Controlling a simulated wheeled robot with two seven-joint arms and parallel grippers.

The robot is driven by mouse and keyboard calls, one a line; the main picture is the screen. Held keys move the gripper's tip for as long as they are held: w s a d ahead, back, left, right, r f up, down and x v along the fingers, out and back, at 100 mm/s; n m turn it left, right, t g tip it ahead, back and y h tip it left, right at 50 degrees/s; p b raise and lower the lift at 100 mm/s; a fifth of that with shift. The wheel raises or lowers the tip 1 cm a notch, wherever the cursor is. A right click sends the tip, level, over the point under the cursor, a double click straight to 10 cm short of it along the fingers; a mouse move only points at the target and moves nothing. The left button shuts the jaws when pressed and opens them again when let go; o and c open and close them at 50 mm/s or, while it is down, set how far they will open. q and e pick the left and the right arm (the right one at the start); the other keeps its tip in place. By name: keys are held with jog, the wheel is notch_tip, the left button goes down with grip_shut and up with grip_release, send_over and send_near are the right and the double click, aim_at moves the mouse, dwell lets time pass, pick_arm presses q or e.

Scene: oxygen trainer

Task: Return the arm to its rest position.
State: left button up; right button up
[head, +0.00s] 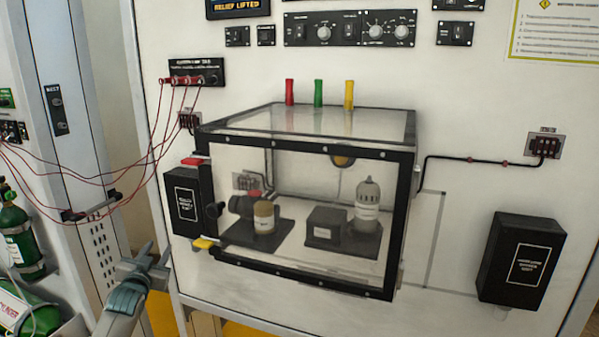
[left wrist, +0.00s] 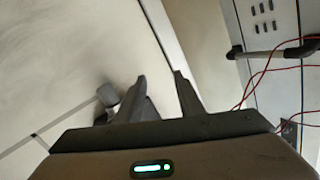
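My left gripper (head: 157,254) shows at the lower left of the head view, left of the clear chamber (head: 300,200) and apart from it. Its two fingers stand apart, with nothing seen between them. They also show spread in the left wrist view (left wrist: 160,80). My left arm comes up from the bottom edge. My right gripper is in neither view.
A black box (head: 183,200) and a yellow tab (head: 205,243) sit by the chamber's left side. Red wires (head: 75,205) hang from the panel at left. Another black box (head: 522,258) is at right.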

pick_arm(q)
jog(key=s+d+f+g+h, duration=0.1)
jog(key=s+d+f+g, duration=0.15)
jog(key=s+f, duration=0.7)
jog(key=s+d+f+g, duration=0.1)
jog(key=s+d+f, duration=0.3)
jog(key=f, duration=1)
jog(key=s+d+f+g+h, duration=0.15)
jog(key=s+d+f, duration=0.35)
jog(key=f, duration=0.7)
jog(key=s+d+f+g, duration=0.2)
jog(key=s+f, duration=0.6)
jog(key=s, duration=0.5)
jog(key=s+d+f+g, duration=0.2)
jog(key=s+d+f, duration=0.3)
jog(key=s, duration=0.9)
jog(key=s+d+f+g, duration=0.2)
jog(key=s+d+f, duration=0.2)
jog(key=s+f, duration=0.6)
jog(key=s, duration=0.4)
jog(key=shift+f+g, duration=0.4)
jog(key=shift+a+h, duration=0.1)
jog(key=shift+h, duration=0.15)
